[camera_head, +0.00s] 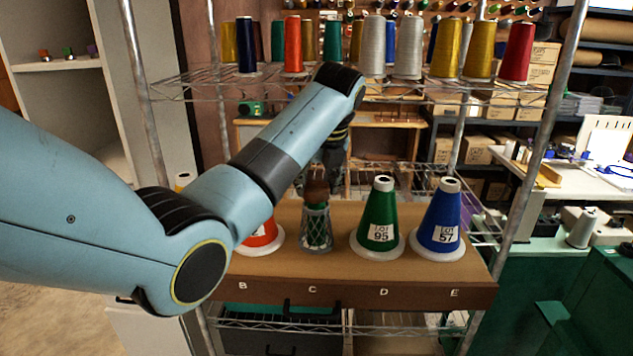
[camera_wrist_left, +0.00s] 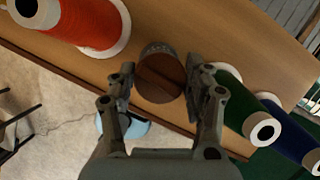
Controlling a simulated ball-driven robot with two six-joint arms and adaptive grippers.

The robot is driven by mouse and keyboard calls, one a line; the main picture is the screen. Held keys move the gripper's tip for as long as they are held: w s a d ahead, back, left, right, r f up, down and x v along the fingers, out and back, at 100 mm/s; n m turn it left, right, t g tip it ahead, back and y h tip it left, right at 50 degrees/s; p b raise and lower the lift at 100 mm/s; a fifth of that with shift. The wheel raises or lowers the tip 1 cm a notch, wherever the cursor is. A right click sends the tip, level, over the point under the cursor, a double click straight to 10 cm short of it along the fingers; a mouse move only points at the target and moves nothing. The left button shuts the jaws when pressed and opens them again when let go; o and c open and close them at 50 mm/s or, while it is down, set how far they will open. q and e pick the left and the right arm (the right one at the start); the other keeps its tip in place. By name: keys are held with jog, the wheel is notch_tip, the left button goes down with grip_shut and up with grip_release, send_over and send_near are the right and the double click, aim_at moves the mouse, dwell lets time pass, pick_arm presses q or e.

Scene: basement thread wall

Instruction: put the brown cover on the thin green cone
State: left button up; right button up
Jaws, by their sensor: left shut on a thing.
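The brown cover (camera_head: 317,191) is between the fingers of my left gripper (camera_head: 323,178), which is shut on it. The thin green cone (camera_head: 317,229), wrapped in a pale net, stands upright at spot C on the brown board. The cover is right at or just over the cone's top; I cannot tell whether they touch. In the left wrist view the round brown cover (camera_wrist_left: 160,80) sits between the two fingertips of the left gripper (camera_wrist_left: 161,72) and hides most of the cone below. My right gripper is not in view.
On the board (camera_head: 400,275), an orange-red cone (camera_head: 262,236) stands at B, partly behind my left arm. A wide green cone (camera_head: 380,220) stands at D and a blue cone (camera_head: 439,220) at E. A wire shelf with several thread cones (camera_head: 372,50) is above.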

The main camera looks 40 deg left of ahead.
pick_arm(q)
jog(key=shift+f, duration=0.3)
jog(key=o, duration=1)
jog(key=shift+c, duration=0.2)
